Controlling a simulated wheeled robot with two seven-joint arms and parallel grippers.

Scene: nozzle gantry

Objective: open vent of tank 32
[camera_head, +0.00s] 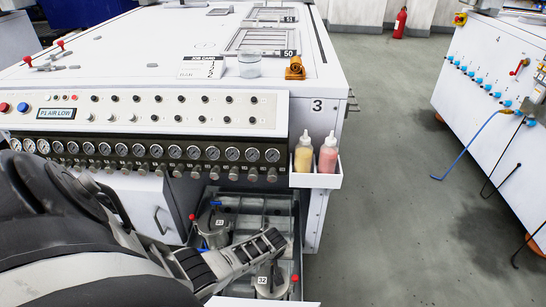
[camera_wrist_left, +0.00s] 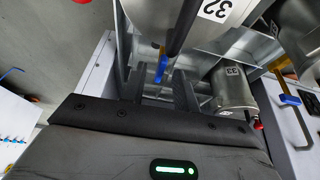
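Tank 32 (camera_head: 268,283) is a grey metal canister in the open bay under the gauge panel, partly hidden by my left gripper. In the left wrist view tank 32 (camera_wrist_left: 180,14) fills the top, its label upside down. A blue lever (camera_wrist_left: 162,68) hangs beside a dark rod in front of it. My left gripper (camera_wrist_left: 160,88) is open, with its two dark fingers apart and the blue lever between or just beyond their tips; contact cannot be told. In the head view my left gripper (camera_head: 268,243) reaches over tank 32. My right gripper is not in view.
Tank 33 (camera_wrist_left: 232,88) stands close by, with another blue lever (camera_wrist_left: 290,100) and a red knob. Metal bay walls surround the tanks. A bottle holder (camera_head: 316,181) with yellow and pink bottles sits above right. Open floor (camera_head: 390,180) lies right.

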